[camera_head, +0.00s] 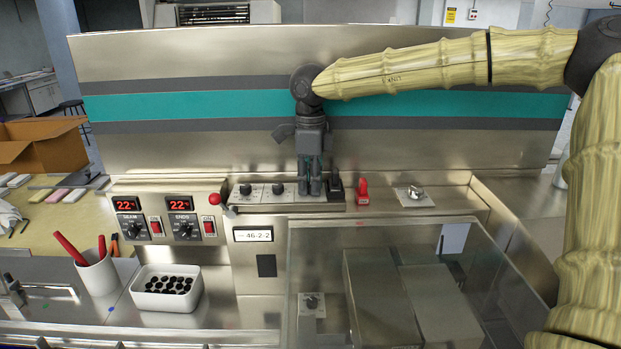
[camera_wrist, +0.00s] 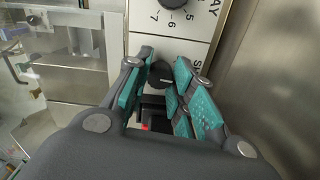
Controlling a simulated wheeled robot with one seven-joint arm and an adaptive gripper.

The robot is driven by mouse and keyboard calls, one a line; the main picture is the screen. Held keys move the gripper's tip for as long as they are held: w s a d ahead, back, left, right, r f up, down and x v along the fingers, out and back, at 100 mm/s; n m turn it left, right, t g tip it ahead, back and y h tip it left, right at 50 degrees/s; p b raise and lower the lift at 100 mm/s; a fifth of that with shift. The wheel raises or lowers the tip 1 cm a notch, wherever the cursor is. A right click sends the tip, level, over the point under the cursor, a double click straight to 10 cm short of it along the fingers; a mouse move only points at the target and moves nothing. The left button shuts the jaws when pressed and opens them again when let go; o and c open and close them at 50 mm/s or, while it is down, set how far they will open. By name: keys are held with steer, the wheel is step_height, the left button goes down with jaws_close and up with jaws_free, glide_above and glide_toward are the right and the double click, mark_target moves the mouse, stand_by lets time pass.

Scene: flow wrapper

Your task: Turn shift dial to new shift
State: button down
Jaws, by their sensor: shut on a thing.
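The shift dial (camera_wrist: 161,76) is a small black knob on a white plate in the wrist view, beside printed letters that begin "SH". My gripper (camera_wrist: 164,66) has its teal-padded fingers on either side of it and is shut on it. In the head view my gripper (camera_head: 316,190) points straight down at the right end of the dial row and hides the shift dial there. The day dial (camera_wrist: 176,4), with numbers such as 5, 6 and 7 around it, is next to it in the wrist view. The dial's setting cannot be read.
Two more black dials, one at the far left (camera_head: 246,189), stand left of my gripper. A black switch (camera_head: 336,188) stands close on its right, then a red switch (camera_head: 362,193) and a metal knob (camera_head: 415,192). A steel back panel (camera_head: 200,150) rises behind. A clear cover (camera_head: 380,240) lies in front.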

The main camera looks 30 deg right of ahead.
mark_target(310, 184)
steer(key=m+p, duration=0.2)
steer(key=m, duration=0.1)
steer(key=shift+r+p, duration=0.25)
steer(key=shift+p, duration=0.1)
steer(key=shift+w+f+m+p, duration=0.15)
steer(key=shift+m+p, duration=0.3)
steer(key=shift+m, duration=0.25)
steer(key=c, duration=1.2)
jaws_free()
steer(key=shift+r, duration=3.95)
